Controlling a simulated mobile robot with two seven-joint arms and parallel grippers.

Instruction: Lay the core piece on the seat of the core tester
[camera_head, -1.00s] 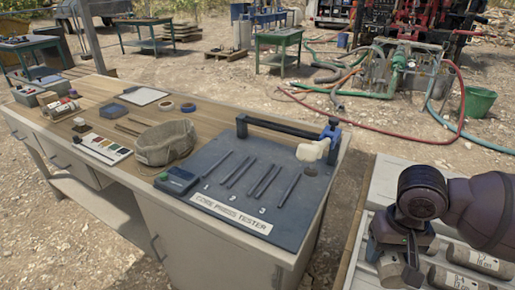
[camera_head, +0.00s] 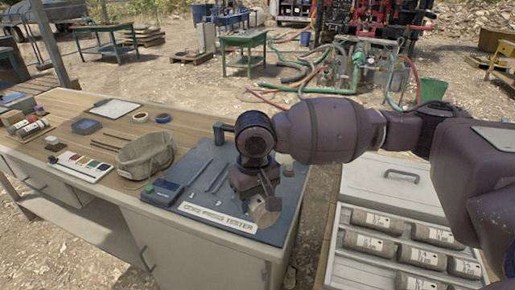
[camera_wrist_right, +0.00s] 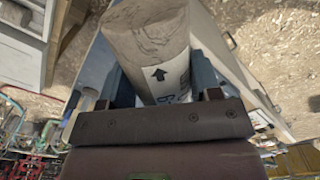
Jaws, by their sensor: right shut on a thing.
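The core piece (camera_head: 268,213), grey and short with a white label, is held by my right gripper (camera_head: 264,190). In the right wrist view the core piece (camera_wrist_right: 150,38) sits between the two fingers, its round end and a black arrow on the label showing. In the head view it hangs over the front right part of the core tester (camera_head: 190,196), a dark plate with a raised bar and a "CORE PRESS TESTER" label. My gripper and arm hide much of the tester's right side, and the seat cannot be made out. My left gripper is not in view.
A grey core box (camera_head: 345,250) with several labelled cores stands at the right. On the wooden bench (camera_head: 85,101), left of the tester, are a cloth bag (camera_head: 146,155), a colour chart (camera_head: 84,166), tape rolls and a clipboard.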

